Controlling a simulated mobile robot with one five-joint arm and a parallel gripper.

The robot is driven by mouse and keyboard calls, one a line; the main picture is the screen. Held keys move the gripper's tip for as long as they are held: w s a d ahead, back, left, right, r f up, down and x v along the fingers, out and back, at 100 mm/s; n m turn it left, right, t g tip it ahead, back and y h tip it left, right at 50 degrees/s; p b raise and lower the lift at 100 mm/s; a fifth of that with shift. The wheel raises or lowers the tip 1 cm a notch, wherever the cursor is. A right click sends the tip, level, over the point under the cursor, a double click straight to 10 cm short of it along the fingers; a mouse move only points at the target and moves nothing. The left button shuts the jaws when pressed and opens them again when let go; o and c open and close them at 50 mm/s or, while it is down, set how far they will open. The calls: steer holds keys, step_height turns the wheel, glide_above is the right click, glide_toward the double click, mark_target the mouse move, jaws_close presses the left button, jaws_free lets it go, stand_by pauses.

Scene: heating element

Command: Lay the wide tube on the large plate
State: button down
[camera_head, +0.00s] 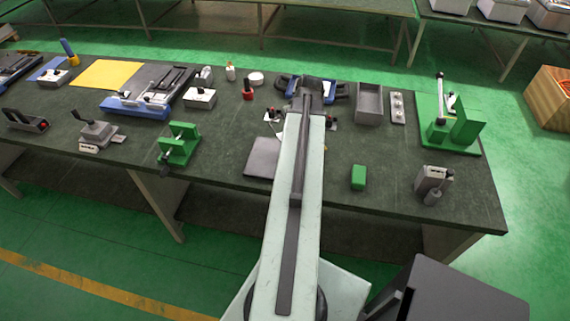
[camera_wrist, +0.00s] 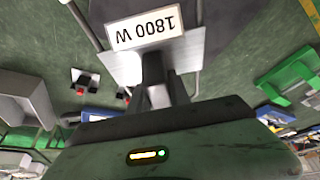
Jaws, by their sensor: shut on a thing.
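In the wrist view my gripper (camera_wrist: 156,75) is closed on a metal bracket of a part labelled "1800 W" (camera_wrist: 145,27). Thin bright metal rods run on both sides of it, so I take it for the wide tube (camera_wrist: 83,20); its far end is out of frame. A dark grey flat plate (camera_wrist: 218,35) shows beneath it. The gap between them is hard to judge. In the head view the large plate (camera_head: 260,160) lies on the table left of my arm, partly hidden by it. My arm hides the gripper's fingertips and the held tube there.
A grey open bin (camera_head: 369,104) and a small grey panel (camera_head: 397,107) stand at right, with a green fixture (camera_head: 448,125) beyond. A green block (camera_head: 358,177) lies right of my arm. A green clamp (camera_head: 179,146) stands left of the plate. Small red-topped parts (camera_wrist: 84,81) are near my gripper.

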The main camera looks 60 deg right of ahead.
steer(key=w+a+f+n+y+b, duration=0.35)
steer(key=w+a+n, duration=0.65)
steer(key=w+a, duration=0.6)
glide_above(276, 158)
steer(key=shift+s+d+f+t+b, duration=0.1)
steer(key=shift+s+f+t+b, duration=0.15)
steer(key=shift+f, duration=0.2)
steer(key=shift+s+d+f+t+b, duration=0.1)
steer(key=shift+s+f+t+b, duration=0.1)
steer(key=shift+f, duration=0.25)
step_height(276, 158, down, 4)
steer(key=b, duration=0.4)
steer(key=shift+s+d, duration=0.1)
steer(key=shift+s, duration=0.05)
steer(key=shift+r, duration=0.25)
steer(key=shift+f, duration=0.15)
steer(key=c, duration=1.2)
jaws_free()
